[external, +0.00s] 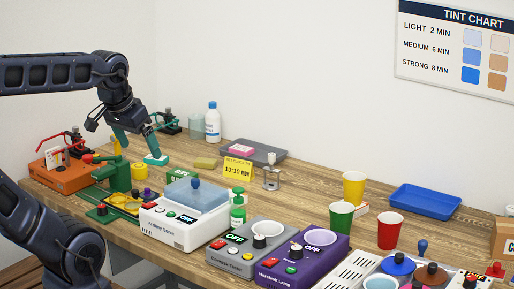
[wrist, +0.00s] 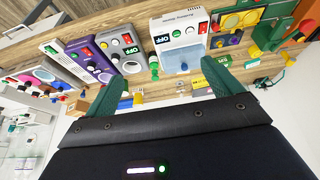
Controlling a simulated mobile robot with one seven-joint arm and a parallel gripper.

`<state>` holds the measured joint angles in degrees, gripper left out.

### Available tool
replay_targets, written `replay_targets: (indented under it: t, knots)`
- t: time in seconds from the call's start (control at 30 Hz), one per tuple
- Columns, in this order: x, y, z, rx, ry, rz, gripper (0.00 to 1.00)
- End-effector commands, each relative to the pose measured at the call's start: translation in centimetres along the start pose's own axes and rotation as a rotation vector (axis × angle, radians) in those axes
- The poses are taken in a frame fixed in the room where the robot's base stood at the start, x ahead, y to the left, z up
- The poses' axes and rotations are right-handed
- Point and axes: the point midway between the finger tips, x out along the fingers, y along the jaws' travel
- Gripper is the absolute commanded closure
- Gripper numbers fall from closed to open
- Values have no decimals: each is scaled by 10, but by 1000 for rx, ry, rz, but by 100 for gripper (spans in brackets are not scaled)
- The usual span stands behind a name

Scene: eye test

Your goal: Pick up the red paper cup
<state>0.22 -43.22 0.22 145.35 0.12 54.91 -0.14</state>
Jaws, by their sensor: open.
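The red paper cup (external: 390,232) stands upright on the wooden table, right of the middle in the external view. It is beside a green cup (external: 341,219) and in front of the blue tray. I cannot make it out for certain in the wrist view. My gripper (external: 138,147) is above the left part of the table, far to the left of the red cup. Its two green fingers are apart, with nothing held between them. They also show spread apart in the wrist view (wrist: 169,70).
A yellow cup (external: 353,187) stands behind the green one. A blue tray (external: 424,200) lies behind the red cup. A purple device (external: 302,262), a grey device (external: 249,252) and a white device (external: 184,222) stand between my gripper and the cups, along the front edge.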

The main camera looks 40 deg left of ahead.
Motion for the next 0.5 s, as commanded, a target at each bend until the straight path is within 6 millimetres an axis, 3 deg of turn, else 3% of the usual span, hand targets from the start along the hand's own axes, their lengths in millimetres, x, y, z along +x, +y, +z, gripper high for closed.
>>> replay_targets:
  t: [0.17, 0.5]
  knots:
    - [2, 4, -17, 3, -1, 14, 9]
    - [29, 33, -104, 10, -2, 73, 9]
